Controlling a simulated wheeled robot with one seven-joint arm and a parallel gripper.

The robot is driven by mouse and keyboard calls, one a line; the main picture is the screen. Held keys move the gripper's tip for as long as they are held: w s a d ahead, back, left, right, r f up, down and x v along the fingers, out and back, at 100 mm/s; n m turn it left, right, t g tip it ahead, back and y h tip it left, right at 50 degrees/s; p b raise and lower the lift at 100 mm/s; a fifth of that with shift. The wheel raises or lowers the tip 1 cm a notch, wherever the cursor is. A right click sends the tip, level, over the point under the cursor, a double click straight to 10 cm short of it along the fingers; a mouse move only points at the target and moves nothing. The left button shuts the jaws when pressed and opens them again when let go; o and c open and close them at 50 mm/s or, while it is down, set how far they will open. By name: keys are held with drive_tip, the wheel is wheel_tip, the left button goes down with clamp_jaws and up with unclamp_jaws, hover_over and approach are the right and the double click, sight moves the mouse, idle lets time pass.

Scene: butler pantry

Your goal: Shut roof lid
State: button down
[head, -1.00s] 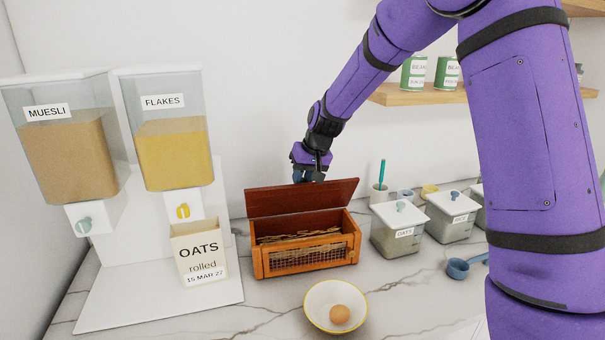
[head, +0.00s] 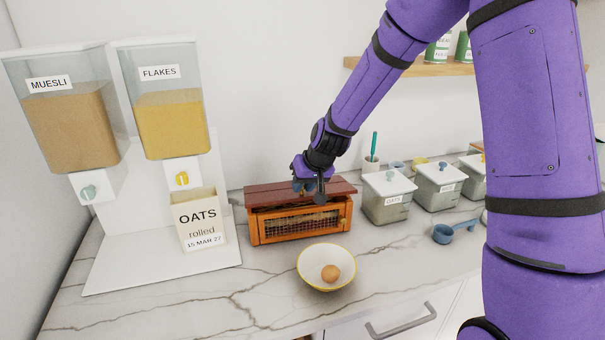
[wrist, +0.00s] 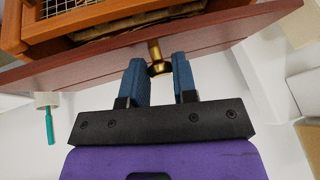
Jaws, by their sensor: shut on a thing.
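The small wooden coop box (head: 300,225) with a wire mesh front stands on the marble counter. Its reddish-brown roof lid (head: 270,192) is tilted low over the box, with a narrow dark gap and straw showing under its front edge. My gripper (head: 312,188) is at the lid, right of its middle. In the wrist view my blue fingers (wrist: 160,72) are at the brass knob (wrist: 155,50) on the lid (wrist: 100,70), one on each side, shut on it. The box (wrist: 40,25) shows at the upper left there.
A white bowl (head: 311,260) with an egg (head: 330,273) stands in front of the box. An oats carton (head: 199,218) and cereal dispensers stand left. Lidded canisters (head: 386,198) and a blue scoop (head: 445,234) are right. A shelf (head: 400,68) is above.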

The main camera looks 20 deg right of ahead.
sight(307, 199)
drive_tip(key=shift+s+f+t, duration=0.25)
drive_tip(key=shift+f+t, duration=0.1)
drive_tip(key=shift+f, duration=0.2)
drive_tip(key=shift+s+f+t, duration=0.25)
drive_tip(key=shift+f+t, duration=0.1)
drive_tip(key=shift+f, duration=0.15)
drive_tip(key=shift+s+f, duration=0.25)
drive_tip(key=shift+f, duration=0.5)
drive_tip(key=shift+s+f, duration=0.15)
drive_tip(key=shift+f, duration=0.05)
drive_tip(key=c, duration=0.9)
unclamp_jaws()
drive_tip(key=shift+d, duration=0.1)
drive_tip(key=shift+c, duration=0.2)
drive_tip(key=v, duration=1.1)
drive_tip(key=shift+w+a+r, duration=0.25)
